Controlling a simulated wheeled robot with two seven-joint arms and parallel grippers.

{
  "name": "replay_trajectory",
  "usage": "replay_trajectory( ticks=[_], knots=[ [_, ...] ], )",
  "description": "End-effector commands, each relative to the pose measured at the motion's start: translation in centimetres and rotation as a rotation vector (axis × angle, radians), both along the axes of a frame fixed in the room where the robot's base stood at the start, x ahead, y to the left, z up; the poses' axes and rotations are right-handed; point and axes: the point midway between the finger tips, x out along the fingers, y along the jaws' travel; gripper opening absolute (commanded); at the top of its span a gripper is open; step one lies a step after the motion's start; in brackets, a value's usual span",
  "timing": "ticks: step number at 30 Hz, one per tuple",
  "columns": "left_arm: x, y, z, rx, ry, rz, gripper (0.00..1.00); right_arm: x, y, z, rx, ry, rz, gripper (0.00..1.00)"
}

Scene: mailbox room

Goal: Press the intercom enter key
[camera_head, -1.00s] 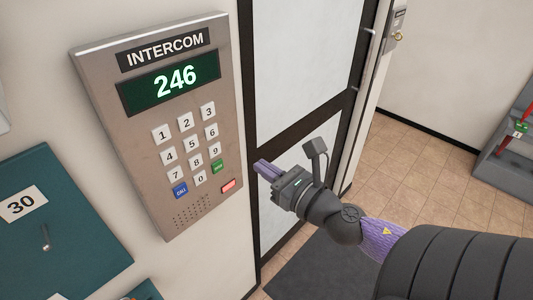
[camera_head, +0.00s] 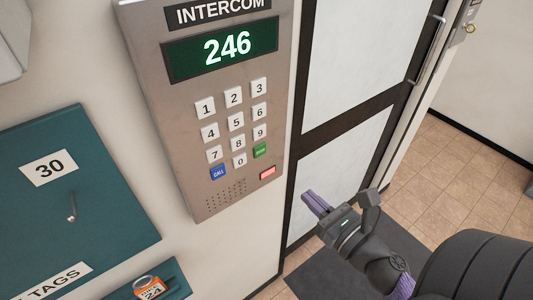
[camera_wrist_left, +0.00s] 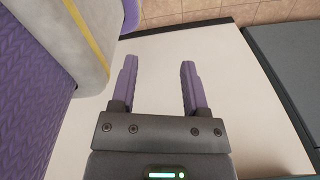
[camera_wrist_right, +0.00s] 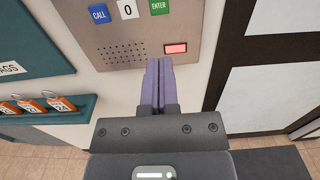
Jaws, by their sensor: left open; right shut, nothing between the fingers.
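The intercom panel (camera_head: 180,100) is on the wall, and its green display (camera_head: 226,46) reads 246. The green enter key (camera_head: 260,151) is at the keypad's lower right, beside the 0 key. The enter key also shows at the top of the right wrist view (camera_wrist_right: 160,7). My right gripper (camera_head: 312,200) is shut and empty, below and to the right of the panel in the head view. My left gripper (camera_wrist_left: 158,75) is open and empty, seen only in the left wrist view.
A dark-framed door (camera_head: 345,125) stands right of the panel.

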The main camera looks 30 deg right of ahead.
Motion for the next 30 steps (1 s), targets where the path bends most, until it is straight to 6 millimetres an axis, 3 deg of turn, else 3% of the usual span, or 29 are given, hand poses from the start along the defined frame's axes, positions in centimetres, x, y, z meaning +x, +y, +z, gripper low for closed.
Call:
replay_trajectory(
  ticks=[11,30],
  knots=[
    [-0.2,0.3,0.2,0.005,0.004,-0.001,0.59,0.3,0.1,0.0,0.001,-0.003,0.002,0.0],
    [0.0,-0.8,2.9,-0.014,-0.002,0.008,0.59,12.5,1.1,0.1,0.002,-0.003,0.0,0.0]
  ],
)
